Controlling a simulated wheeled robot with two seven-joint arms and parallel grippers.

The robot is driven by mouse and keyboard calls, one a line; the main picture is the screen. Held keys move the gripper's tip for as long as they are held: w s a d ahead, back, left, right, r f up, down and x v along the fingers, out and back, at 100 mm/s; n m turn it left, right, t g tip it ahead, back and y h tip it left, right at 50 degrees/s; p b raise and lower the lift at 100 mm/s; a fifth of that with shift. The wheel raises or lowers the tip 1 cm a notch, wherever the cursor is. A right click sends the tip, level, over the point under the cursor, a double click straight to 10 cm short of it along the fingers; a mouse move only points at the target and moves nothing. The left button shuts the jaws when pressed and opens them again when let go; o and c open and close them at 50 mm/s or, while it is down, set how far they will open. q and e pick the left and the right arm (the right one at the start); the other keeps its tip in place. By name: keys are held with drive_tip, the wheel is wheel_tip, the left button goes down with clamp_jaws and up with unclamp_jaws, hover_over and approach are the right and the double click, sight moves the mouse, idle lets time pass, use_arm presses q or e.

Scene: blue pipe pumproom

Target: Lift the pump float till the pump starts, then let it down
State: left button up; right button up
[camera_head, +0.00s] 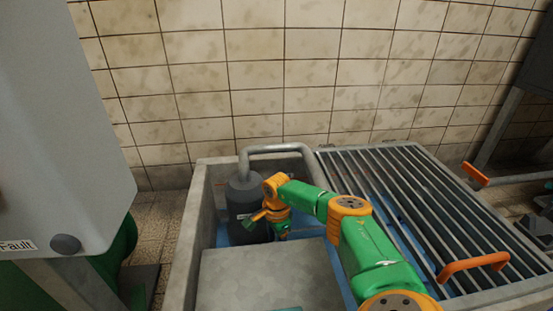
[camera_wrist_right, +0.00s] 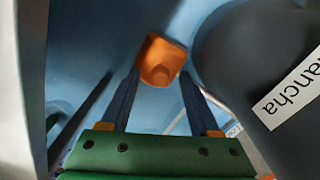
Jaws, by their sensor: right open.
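The orange pump float (camera_wrist_right: 163,60) shows in the right wrist view, ahead of my right gripper (camera_wrist_right: 160,76). The gripper is open, with one dark finger on each side of the float; I cannot tell whether either touches it. The dark grey pump (camera_head: 246,200) stands upright in the sump at the left, with a grey pipe (camera_head: 280,149) from its top. In the right wrist view the pump (camera_wrist_right: 235,60) fills the right side, with a white label partly reading "ancha". In the head view my right arm hides the float or makes it hard to pick out. My left gripper is out of view.
The concrete sump rim (camera_head: 190,250) surrounds the opening, and a grey plate (camera_head: 265,275) covers its near part. A bar grate (camera_head: 420,210) with orange handles (camera_head: 473,266) lies at the right. A grey cabinet (camera_head: 60,120) marked "Fault" stands close at the left.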

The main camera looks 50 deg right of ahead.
clamp_jaws()
idle(1.3)
